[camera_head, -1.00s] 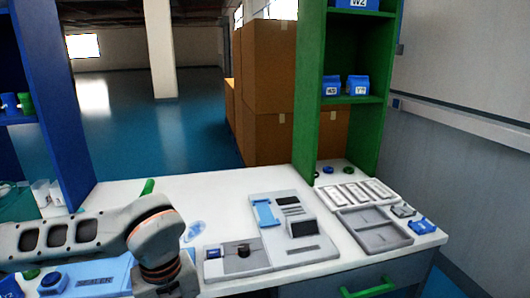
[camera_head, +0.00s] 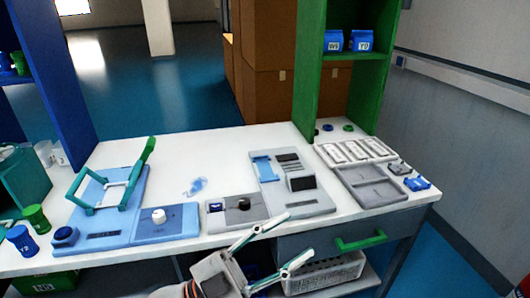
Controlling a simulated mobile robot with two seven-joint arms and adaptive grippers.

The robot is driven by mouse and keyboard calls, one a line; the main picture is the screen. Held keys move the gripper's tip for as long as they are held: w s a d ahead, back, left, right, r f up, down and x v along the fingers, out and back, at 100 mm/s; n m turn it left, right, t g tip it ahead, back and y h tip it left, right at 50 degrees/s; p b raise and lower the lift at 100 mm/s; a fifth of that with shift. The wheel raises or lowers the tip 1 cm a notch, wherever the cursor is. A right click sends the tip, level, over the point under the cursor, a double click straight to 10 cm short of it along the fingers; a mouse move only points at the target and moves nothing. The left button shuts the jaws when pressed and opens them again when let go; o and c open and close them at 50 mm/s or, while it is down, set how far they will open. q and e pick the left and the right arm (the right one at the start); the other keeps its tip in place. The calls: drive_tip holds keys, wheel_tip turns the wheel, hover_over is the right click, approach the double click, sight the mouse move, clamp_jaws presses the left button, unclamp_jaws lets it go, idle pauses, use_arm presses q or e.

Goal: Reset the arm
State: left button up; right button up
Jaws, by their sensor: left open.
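My left gripper (camera_head: 299,234) is at the bottom middle of the head view, in front of the table's front edge and over the drawer front. Its two thin fingers are spread apart, with nothing between them. Its arm (camera_head: 190,290) shows only in part at the bottom edge. My right gripper is not in view.
A white table (camera_head: 230,150) holds a blue sealer (camera_head: 110,240) with a raised green handle (camera_head: 148,150), a grey device (camera_head: 285,190) and a grey tray (camera_head: 370,188). A green-handled drawer (camera_head: 340,235) and a white basket (camera_head: 325,275) are near the gripper. Blue and green cups stand at the left.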

use_arm(q)
drive_tip(key=w+a+f+n+t+y, duration=0.35)
drive_tip(key=a+f+n+y, duration=0.3)
drive_tip(key=f, duration=0.25)
drive_tip(key=w+a+f+n+t+y, duration=0.2)
drive_tip(key=a+f+n+t+y, duration=0.4)
drive_tip(key=f, duration=0.4)
drive_tip(key=s+a+f+n+g+y, duration=0.2)
drive_tip(key=s+a+f, duration=0.3)
drive_tip(key=f, duration=0.6)
drive_tip(key=s+a+f+n+g+y, duration=0.2)
drive_tip(key=s+a+f+g+y, duration=0.2)
drive_tip(key=s+f, duration=0.4)
wheel_tip(320, 180, down, 3)
drive_tip(key=a+y, duration=0.1)
drive_tip(key=a, duration=0.1)
drive_tip(key=shift+s+a+r+g, duration=0.15)
drive_tip(key=shift+s+a+g, duration=0.05)
drive_tip(key=shift+a+g, duration=0.15)
drive_tip(key=shift+n, duration=0.25)
drive_tip(key=shift+c, duration=0.4)
